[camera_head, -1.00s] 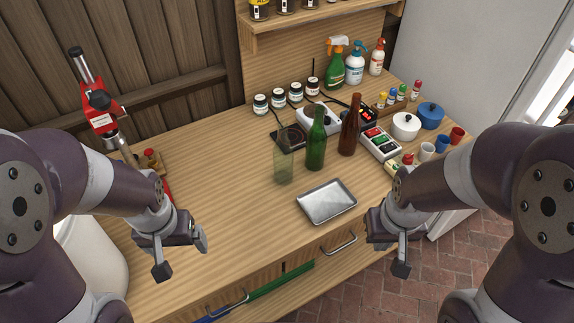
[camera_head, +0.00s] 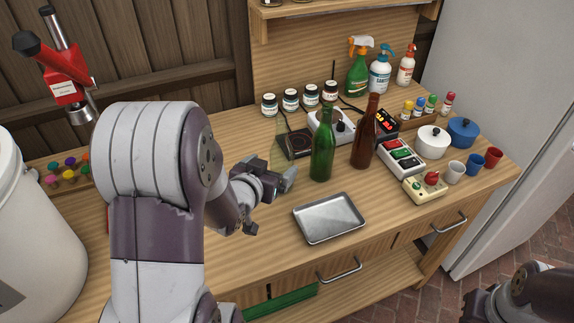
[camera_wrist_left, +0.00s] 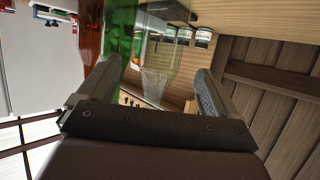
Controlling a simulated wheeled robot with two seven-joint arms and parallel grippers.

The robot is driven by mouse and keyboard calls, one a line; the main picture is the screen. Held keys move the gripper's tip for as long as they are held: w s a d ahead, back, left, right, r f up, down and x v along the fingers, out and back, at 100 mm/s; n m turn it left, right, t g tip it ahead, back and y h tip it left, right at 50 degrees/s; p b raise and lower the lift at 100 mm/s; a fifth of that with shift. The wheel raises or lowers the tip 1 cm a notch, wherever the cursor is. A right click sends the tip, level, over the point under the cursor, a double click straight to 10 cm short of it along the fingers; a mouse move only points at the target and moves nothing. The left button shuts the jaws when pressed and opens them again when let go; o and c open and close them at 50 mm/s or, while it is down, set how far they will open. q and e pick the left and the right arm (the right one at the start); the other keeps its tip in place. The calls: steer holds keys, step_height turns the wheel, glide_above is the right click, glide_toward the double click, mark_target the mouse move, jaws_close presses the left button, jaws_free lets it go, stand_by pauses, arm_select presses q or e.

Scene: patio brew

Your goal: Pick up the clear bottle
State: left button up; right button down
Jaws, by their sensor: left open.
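The clear bottle (camera_head: 279,137) stands on the wooden bench, left of the green bottle (camera_head: 322,150). It is faint, and my left gripper partly hides its lower part in the head view. My left gripper (camera_head: 270,203) is open and empty, just in front of the clear bottle. In the left wrist view the clear bottle (camera_wrist_left: 159,75) shows between the open fingers, beyond their tips; I cannot tell the exact gap. Part of my right gripper (camera_head: 478,304) shows at the lower right edge; its jaws are not clear.
A brown bottle (camera_head: 366,140) stands right of the green bottle. A metal tray (camera_head: 328,217) lies in front. A black-topped scale (camera_head: 299,144) and jars (camera_head: 290,99) are behind. A white bucket (camera_head: 30,240) is at left. The bench front left of the tray is free.

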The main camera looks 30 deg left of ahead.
mark_target(277, 162)
arm_select(q)
steer(key=x, duration=0.7)
steer(key=shift+w+a+f, duration=0.1)
steer(key=shift+w+f, duration=0.05)
steer(key=shift+f, duration=0.1)
steer(key=shift+r, duration=0.1)
steer(key=c, duration=1.2)
